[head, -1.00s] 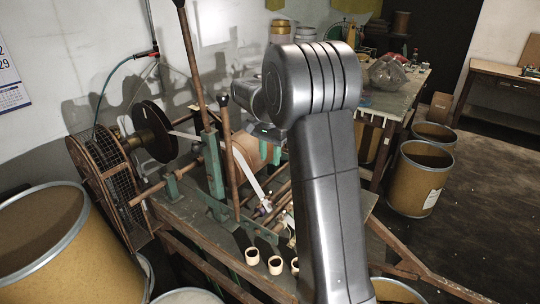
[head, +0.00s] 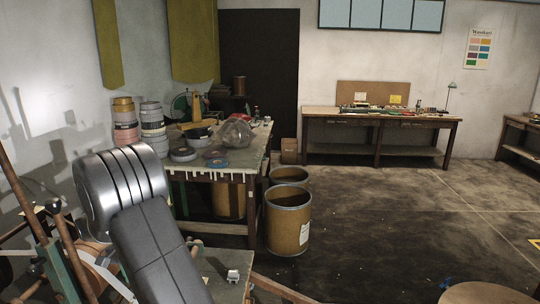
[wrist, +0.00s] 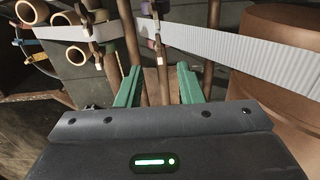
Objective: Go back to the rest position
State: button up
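My gripper (wrist: 158,84) shows in the wrist view with its two green fingers apart and nothing held between them. A pale ribbed tape (wrist: 235,52) runs across behind the fingers, past brown upright rods (wrist: 213,45). In the head view, my grey arm stands at the lower left and hides my gripper. Part of the winding machine (head: 70,250), with its brown rods and green frame, shows at the left edge, partly behind my arm.
A cluttered worktable (head: 225,158) stands just beyond my arm. A cardboard drum (head: 288,222) stands at its right, with another behind. A long bench (head: 380,118) is at the back wall. The floor (head: 390,220) in the middle right is open.

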notch_tip(320, 180, down, 4)
jog(key=shift+f+p, duration=0.15)
jog(key=shift+p, duration=0.2)
jog(key=shift+n, duration=0.4)
